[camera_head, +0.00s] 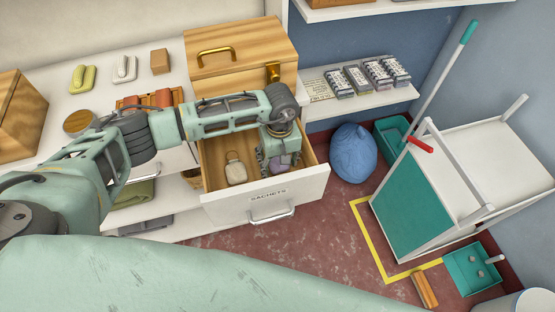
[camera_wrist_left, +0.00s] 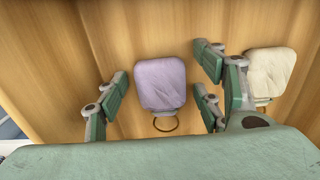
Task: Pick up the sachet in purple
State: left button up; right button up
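The purple sachet (camera_wrist_left: 161,84) lies on the wooden floor of the open drawer (camera_head: 217,172) labelled SACHETS, with a ring at its near end. In the head view only a small part of it (camera_head: 283,163) shows behind my gripper. My left gripper (camera_wrist_left: 160,82) is open above it, with fingers on both sides of the sachet and gaps between. In the head view the left gripper (camera_head: 277,165) reaches down into the right part of the drawer. A cream sachet (camera_wrist_left: 270,73) lies to the right in the wrist view; it also shows in the head view (camera_head: 236,170). My right gripper is not in view.
The drawer's walls and front panel (camera_head: 265,205) surround the gripper closely. A wooden box (camera_head: 240,55) stands on the counter above. A blue bag (camera_head: 353,152) and a white-and-green cart (camera_head: 450,190) stand on the floor to the right.

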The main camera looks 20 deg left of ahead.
pick_arm(q)
jog(key=c, duration=0.8)
jog(key=shift+o, duration=0.2)
pick_arm(e)
jog(key=shift+a, duration=0.85)
pick_arm(q)
jog(key=shift+r, duration=0.15)
pick_arm(e)
jog(key=shift+f, duration=0.1)
